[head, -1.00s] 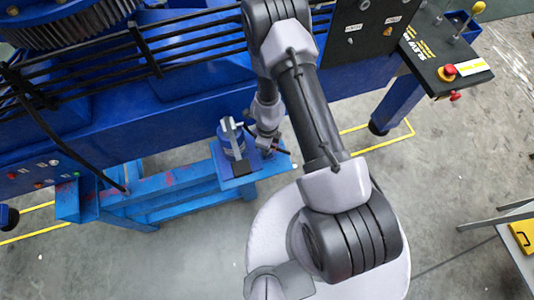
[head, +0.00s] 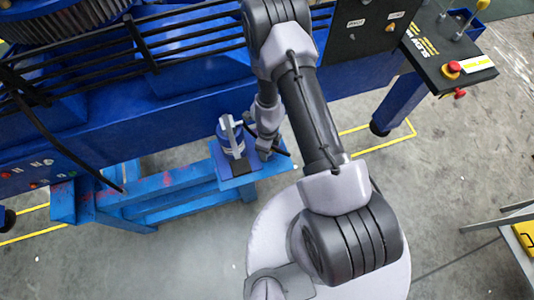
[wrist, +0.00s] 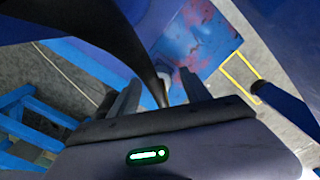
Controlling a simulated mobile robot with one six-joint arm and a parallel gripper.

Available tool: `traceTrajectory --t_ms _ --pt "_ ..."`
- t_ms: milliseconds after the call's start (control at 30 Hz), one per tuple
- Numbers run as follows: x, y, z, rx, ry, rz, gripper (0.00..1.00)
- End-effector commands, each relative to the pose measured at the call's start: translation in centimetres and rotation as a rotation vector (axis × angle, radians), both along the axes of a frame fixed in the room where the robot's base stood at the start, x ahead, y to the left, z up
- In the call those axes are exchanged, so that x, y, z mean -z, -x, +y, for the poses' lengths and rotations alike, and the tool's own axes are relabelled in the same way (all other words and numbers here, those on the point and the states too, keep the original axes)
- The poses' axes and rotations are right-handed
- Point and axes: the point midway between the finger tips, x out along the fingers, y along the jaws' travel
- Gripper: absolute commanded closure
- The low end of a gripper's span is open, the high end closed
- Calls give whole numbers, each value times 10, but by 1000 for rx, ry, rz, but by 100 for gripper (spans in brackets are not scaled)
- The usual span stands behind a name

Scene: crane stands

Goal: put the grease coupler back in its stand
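In the wrist view, the two grey fingers of my gripper (wrist: 160,92) stand apart. A dark tapering thing (wrist: 132,45), perhaps the coupler's hose, runs from the top left down between them. I cannot tell whether the fingers touch anything. The grease coupler itself cannot be made out for sure. In the head view, my gripper is at the right side of a small blue platform (head: 222,183), largely hidden by my arm. I cannot tell which part is the coupler's stand.
A large blue machine (head: 110,128) with black railings lies behind. A low blue frame (head: 150,186) runs left from the platform. A control panel with a red button (head: 452,68) stands at the upper right. Open concrete floor (head: 445,180) is at the right.

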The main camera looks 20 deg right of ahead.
Motion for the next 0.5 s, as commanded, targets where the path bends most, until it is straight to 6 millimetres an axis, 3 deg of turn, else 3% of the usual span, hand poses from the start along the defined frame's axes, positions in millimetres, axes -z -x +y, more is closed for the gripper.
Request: traceTrajectory --t_ms 367,500 --pt "-1 0 0 0 0 0 45" --pt "-11 0 0 0 0 0 45"
